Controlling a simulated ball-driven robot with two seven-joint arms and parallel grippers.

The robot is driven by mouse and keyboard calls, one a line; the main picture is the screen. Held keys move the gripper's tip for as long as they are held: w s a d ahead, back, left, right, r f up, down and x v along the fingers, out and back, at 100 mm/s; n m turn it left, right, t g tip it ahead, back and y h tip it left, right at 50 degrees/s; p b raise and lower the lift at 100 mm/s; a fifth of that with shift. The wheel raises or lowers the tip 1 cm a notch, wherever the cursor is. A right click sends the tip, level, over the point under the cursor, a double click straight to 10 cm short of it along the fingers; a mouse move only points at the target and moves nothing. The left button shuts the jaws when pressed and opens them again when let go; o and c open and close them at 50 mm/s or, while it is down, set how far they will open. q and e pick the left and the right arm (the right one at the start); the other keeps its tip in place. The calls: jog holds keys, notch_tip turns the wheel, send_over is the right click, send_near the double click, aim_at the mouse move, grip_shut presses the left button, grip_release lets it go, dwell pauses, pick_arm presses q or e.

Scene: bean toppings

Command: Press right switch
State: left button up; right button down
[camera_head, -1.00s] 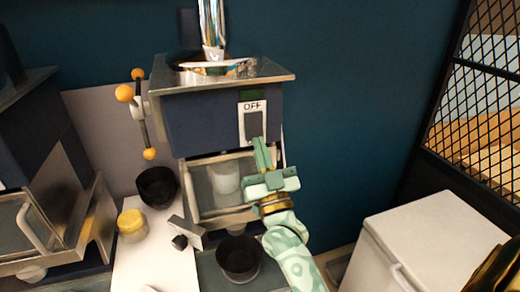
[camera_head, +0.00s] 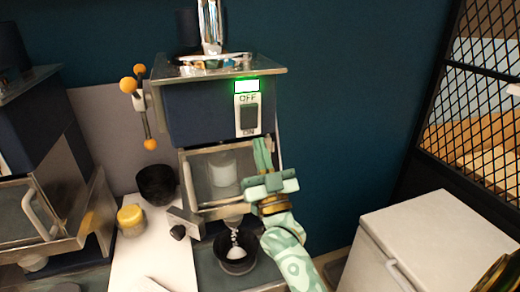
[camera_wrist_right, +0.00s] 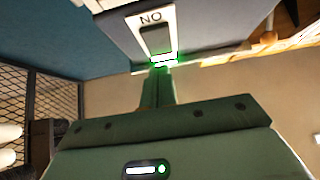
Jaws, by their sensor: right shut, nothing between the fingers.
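The right switch (camera_head: 248,115) is a dark rocker on a white plate marked OFF above and ON below, on the front of the dark blue dispenser. The indicator (camera_head: 247,86) above it glows bright with a green border. The switch also shows upside down in the right wrist view (camera_wrist_right: 156,40), with the glowing indicator (camera_wrist_right: 164,60) near the fingertips. My right gripper (camera_head: 262,146) is shut and empty, its tips just below and right of the ON label. It also shows in the right wrist view (camera_wrist_right: 158,82). My left gripper is out of view.
White material drops into a dark cup (camera_head: 232,262) below the dispenser. Another dark cup (camera_head: 157,184) and a yellow-lidded jar (camera_head: 131,218) stand left. A similar machine (camera_head: 40,170) is at far left, a white chest (camera_head: 432,232) at right.

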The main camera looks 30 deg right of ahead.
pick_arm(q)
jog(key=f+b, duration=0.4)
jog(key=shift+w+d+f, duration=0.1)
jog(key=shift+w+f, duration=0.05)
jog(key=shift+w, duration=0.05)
pick_arm(e)
jog(key=s+a+f, duration=0.1)
jog(key=s+f, duration=0.3)
jog(key=f, duration=0.4)
jog(key=shift+s, duration=0.35)
jog(key=shift+s+a, duration=0.1)
jog(key=shift+s, duration=0.05)
